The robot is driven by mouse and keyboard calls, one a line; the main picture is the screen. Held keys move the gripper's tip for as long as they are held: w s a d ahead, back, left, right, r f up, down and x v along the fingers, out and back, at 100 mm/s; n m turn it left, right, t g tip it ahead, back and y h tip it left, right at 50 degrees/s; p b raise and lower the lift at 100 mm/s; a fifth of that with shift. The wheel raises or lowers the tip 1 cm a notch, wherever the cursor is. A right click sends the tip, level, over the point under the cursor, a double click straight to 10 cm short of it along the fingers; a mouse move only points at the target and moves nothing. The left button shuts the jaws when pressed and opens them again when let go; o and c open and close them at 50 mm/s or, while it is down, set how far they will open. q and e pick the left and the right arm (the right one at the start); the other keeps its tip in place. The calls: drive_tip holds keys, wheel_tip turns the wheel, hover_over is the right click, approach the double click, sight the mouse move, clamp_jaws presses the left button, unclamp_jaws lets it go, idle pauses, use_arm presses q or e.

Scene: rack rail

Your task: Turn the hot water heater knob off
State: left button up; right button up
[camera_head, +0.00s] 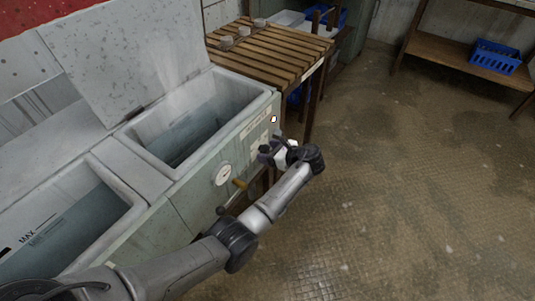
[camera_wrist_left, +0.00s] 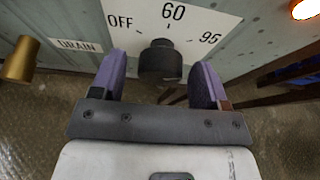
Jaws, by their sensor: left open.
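The heater knob (camera_wrist_left: 160,62) is a dark round knob on a white dial plate (camera_wrist_left: 190,22) marked OFF, 60 and 95, on the front of the water heater (camera_head: 205,180). Which mark the knob is set to, I cannot tell. My left gripper (camera_wrist_left: 156,76) is open, with one purple finger on each side of the knob and a visible gap to both. In the head view, my left gripper (camera_head: 275,153) is at the heater's front near its right end and hides the knob. My right gripper is not in view.
A brass drain handle (camera_wrist_left: 20,60) is left of the dial beside a DRAIN label (camera_wrist_left: 78,46). A round gauge (camera_head: 223,174) and a small glowing lamp (camera_head: 274,120) are on the front. A slatted wooden table (camera_head: 270,52) adjoins the heater. The floor (camera_head: 400,180) to the right is clear.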

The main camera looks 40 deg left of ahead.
use_arm(q)
drive_tip(key=shift+a+f, duration=0.15)
drive_tip(key=shift+a, duration=0.2)
drive_tip(key=shift+c, duration=0.5)
